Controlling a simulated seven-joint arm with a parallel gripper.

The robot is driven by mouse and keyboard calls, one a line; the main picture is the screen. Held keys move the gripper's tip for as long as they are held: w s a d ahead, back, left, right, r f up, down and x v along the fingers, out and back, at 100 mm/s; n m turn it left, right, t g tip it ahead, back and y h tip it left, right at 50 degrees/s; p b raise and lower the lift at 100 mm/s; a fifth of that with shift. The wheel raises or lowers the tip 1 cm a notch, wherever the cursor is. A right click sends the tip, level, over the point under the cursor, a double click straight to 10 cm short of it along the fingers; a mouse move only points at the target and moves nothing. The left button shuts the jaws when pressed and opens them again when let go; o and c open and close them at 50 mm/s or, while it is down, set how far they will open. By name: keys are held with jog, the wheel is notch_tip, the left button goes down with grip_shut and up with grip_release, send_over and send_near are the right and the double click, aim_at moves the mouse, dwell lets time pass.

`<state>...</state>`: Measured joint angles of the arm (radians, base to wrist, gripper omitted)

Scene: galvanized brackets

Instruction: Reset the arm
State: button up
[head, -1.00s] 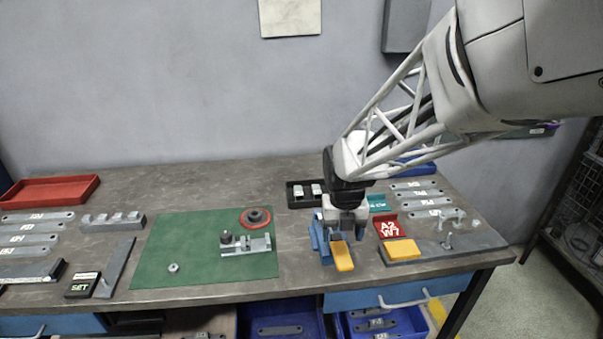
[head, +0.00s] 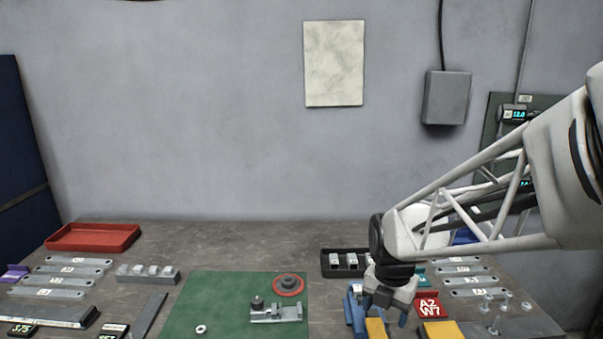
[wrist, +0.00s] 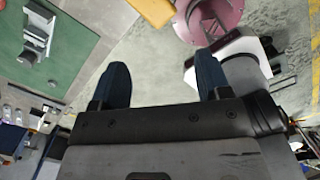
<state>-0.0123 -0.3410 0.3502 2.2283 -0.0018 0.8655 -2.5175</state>
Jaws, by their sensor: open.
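My gripper (head: 385,307) is at the right part of the workbench in the head view, pointing down, in front of the black tray. Its two dark blue fingers stand apart, with nothing visible between them. In the wrist view, my gripper (wrist: 161,82) shows the same gap, with grey floor seen through it. A blue fixture (head: 354,311) is just left of the gripper. A yellow block (head: 376,328) is below the fingers at the picture's lower edge. Whether the gripper touches either one I cannot tell.
A black tray (head: 328,262) lies behind the gripper. A red A2 W7 sign (head: 430,305) stands right. A red tray (head: 92,237) is far left.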

jog(key=s+r+m+t, duration=0.1)
jog(key=s+r+m, duration=0.3)
jog(key=s+m, duration=0.4)
jog(key=s+d+r+m+t, duration=0.1)
jog(key=s+r+m, duration=0.3)
jog(key=m, duration=1.7)
jog(key=s, duration=0.5)
jog(key=shift+r, duration=0.2)
